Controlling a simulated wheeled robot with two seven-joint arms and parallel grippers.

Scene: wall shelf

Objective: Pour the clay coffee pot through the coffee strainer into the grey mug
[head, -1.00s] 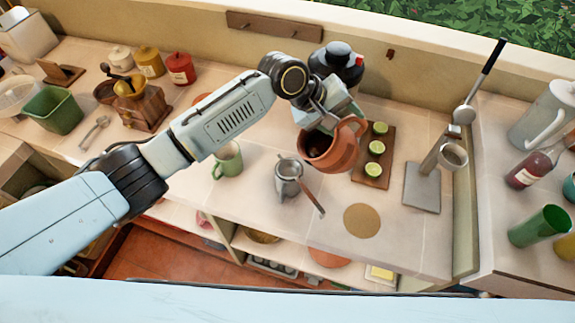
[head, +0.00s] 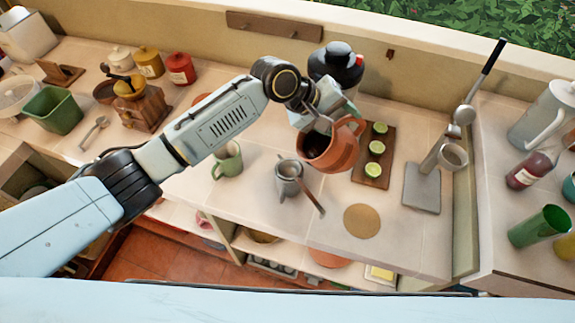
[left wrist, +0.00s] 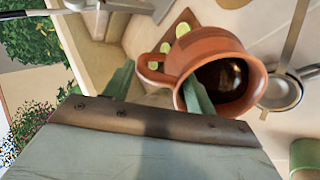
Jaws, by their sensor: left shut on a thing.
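The terracotta clay coffee pot (head: 342,152) is held above the counter and tilted, mouth toward the left. Dark liquid shows inside it in the left wrist view (left wrist: 252,62). My left gripper (head: 322,118) is shut on the pot; in the left wrist view its fingers (left wrist: 158,92) lie at the handle side, and the exact grip is partly hidden. The grey mug (head: 287,188) stands on the counter left of and slightly below the pot in the head view. The coffee strainer (head: 291,170) rests over the mug, its handle pointing to the lower right. My right gripper is out of view.
A green mug (head: 227,160) stands left of the grey mug. A wooden board (head: 372,181) with green-topped pieces lies right of the pot, and a round cork mat (head: 361,221) nearer the front edge. A dark jar (head: 340,65) stands behind my gripper.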

